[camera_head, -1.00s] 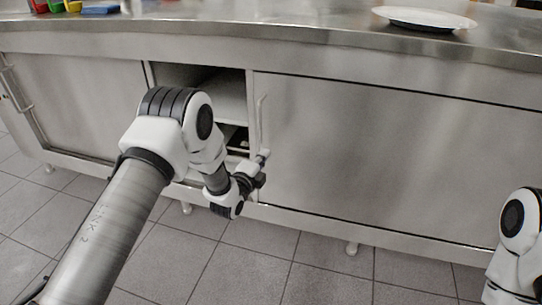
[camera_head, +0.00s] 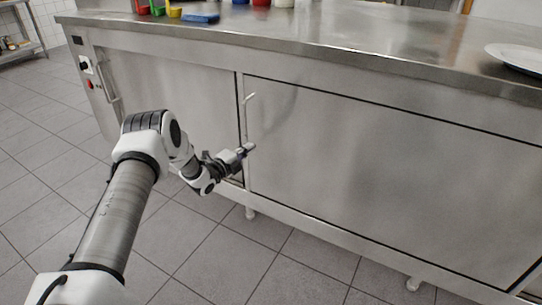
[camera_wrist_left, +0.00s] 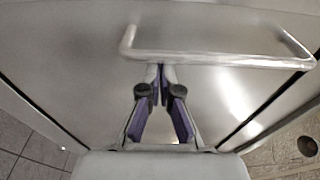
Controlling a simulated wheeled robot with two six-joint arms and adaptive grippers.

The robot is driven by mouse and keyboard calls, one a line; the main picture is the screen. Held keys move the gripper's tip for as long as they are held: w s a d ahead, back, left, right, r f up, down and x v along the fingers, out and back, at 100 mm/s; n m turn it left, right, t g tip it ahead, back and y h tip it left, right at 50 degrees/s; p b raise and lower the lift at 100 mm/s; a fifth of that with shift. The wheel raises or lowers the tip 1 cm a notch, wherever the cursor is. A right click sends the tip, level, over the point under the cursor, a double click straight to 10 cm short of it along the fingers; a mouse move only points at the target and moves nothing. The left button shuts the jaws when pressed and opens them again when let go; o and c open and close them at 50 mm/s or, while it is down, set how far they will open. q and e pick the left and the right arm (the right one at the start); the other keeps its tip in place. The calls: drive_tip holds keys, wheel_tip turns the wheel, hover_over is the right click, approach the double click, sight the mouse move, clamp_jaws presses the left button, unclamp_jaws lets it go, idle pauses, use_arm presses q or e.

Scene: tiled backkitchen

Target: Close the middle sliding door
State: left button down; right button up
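The middle sliding door (camera_head: 380,170) is a wide steel panel in the counter front. Its vertical bar handle (camera_head: 247,125) is near its left edge. Only a narrow dark line shows between that edge and the panel to its left (camera_head: 180,95); no cabinet inside is visible. My left gripper (camera_head: 246,150) is at the lower part of the handle. In the left wrist view the handle (camera_wrist_left: 215,59) runs across the top, and the fingertips (camera_wrist_left: 161,70) are drawn together beside the bar, with nothing seen between them. I cannot tell whether they touch it. My right gripper is out of view.
The steel countertop (camera_head: 320,38) holds coloured containers (camera_head: 158,10), a blue item (camera_head: 200,18) and a white plate (camera_head: 518,55) at the right. Another handle (camera_head: 110,80) is at the far left of the counter. Tiled floor (camera_head: 210,250) is clear in front.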

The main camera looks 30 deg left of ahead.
use_arm(q)
drive_tip(key=a, duration=0.5)
drive_tip(key=shift+s+a+r, duration=0.1)
drive_tip(key=shift+a+r, duration=0.05)
drive_tip(key=shift+a, duration=0.1)
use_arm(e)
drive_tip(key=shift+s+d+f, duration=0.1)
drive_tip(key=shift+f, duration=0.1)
use_arm(q)
drive_tip(key=shift+a, duration=0.1)
